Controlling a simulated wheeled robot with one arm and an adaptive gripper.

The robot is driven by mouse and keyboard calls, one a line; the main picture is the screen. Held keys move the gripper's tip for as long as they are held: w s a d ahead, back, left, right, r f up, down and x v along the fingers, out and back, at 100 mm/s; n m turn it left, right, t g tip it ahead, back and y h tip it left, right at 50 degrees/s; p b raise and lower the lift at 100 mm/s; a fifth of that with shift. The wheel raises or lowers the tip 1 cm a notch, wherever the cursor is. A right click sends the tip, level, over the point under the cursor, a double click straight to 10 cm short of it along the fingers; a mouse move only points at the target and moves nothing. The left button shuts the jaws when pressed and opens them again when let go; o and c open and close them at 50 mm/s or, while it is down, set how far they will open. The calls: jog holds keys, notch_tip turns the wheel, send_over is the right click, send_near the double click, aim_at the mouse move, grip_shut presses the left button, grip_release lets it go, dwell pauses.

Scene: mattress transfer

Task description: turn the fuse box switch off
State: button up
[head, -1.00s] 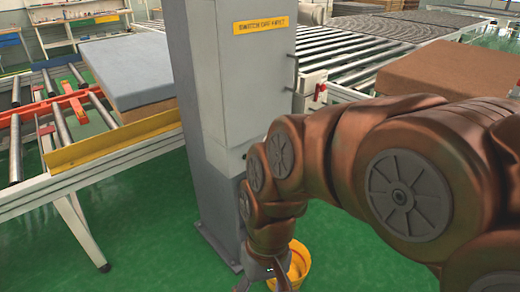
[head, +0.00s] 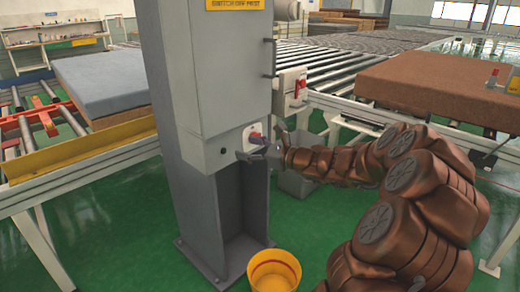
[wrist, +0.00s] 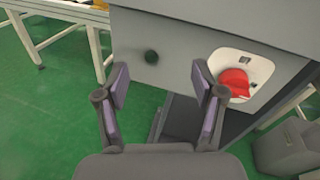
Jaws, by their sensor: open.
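The fuse box (head: 228,75) is a tall grey cabinet on a grey post, with a yellow label at its top. Its red switch (head: 257,138) sits on a pale plate low on the box's side. In the wrist view the red switch (wrist: 235,83) lies on a white plate, right of my right finger, partly overlapped by it. My gripper (head: 262,155) is at the lower edge of the box, close to the switch. In the wrist view my gripper (wrist: 160,90) is open with nothing between its fingers. I cannot tell whether it touches the switch.
A black knob (wrist: 151,57) is on the box face. A yellow bucket (head: 274,271) stands on the floor by the post. Roller conveyors (head: 345,70) run behind, with a brown mattress (head: 425,88) at right and a blue-grey one (head: 102,80) at left. A grey bin (wrist: 285,145) stands nearby.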

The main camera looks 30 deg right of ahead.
jog(key=d+f+m+t+h, duration=0.25)
jog(key=d+m+h, duration=0.2)
jog(key=d, duration=0.55)
jog(key=shift+y, duration=0.45)
jog(key=shift+f+x, duration=0.15)
jog(key=shift+x, duration=1.75)
jog(key=shift+f+x, duration=0.1)
jog(key=shift+x, duration=1.8)
jog(key=shift+d, duration=0.1)
jog(key=shift+c, duration=0.5)
jog(key=c, duration=1.1)
jog(key=shift+o, duration=0.2)
